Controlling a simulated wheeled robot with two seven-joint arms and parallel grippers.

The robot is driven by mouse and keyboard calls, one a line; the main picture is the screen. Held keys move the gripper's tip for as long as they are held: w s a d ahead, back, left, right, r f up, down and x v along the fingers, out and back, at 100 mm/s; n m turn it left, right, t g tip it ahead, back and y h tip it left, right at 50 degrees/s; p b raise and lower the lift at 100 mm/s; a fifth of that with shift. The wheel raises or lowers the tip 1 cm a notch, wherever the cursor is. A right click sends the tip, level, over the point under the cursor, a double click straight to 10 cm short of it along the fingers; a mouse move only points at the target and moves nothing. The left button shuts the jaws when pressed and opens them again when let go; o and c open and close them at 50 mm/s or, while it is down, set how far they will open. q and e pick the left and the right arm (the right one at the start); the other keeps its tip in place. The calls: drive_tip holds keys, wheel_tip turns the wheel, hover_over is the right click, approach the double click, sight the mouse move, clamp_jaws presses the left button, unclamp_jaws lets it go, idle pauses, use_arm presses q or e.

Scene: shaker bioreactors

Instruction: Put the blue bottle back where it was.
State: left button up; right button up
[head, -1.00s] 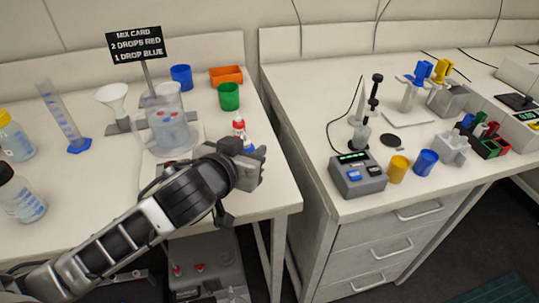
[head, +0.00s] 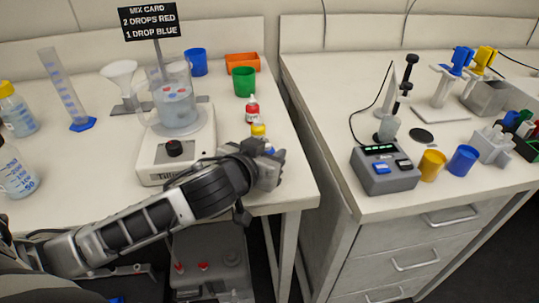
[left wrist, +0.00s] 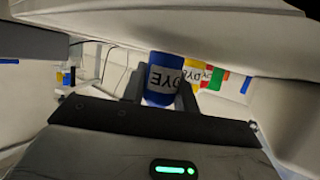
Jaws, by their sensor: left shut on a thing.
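My left gripper (head: 270,168) is over the front right part of the left bench, near its edge. In the left wrist view, the left gripper (left wrist: 162,90) is shut on the blue bottle (left wrist: 164,78), which has a white DYE label. In the head view the gripper hides nearly all of the blue bottle. A yellow-capped dye bottle (head: 258,132) and a red dye bottle (head: 252,108) stand in a row just beyond the gripper. I cannot tell whether the blue bottle touches the bench. My right gripper is not in view.
The stirrer (head: 176,155) with a beaker (head: 174,105) stands left of the gripper. Green cup (head: 244,82), blue cup (head: 197,62) and orange tray (head: 242,64) are behind. A gap separates this bench from the right one, with its grey device (head: 384,170).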

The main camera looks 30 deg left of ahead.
use_arm(q)
drive_tip(key=shift+f, duration=0.1)
drive_tip(key=o, duration=0.9)
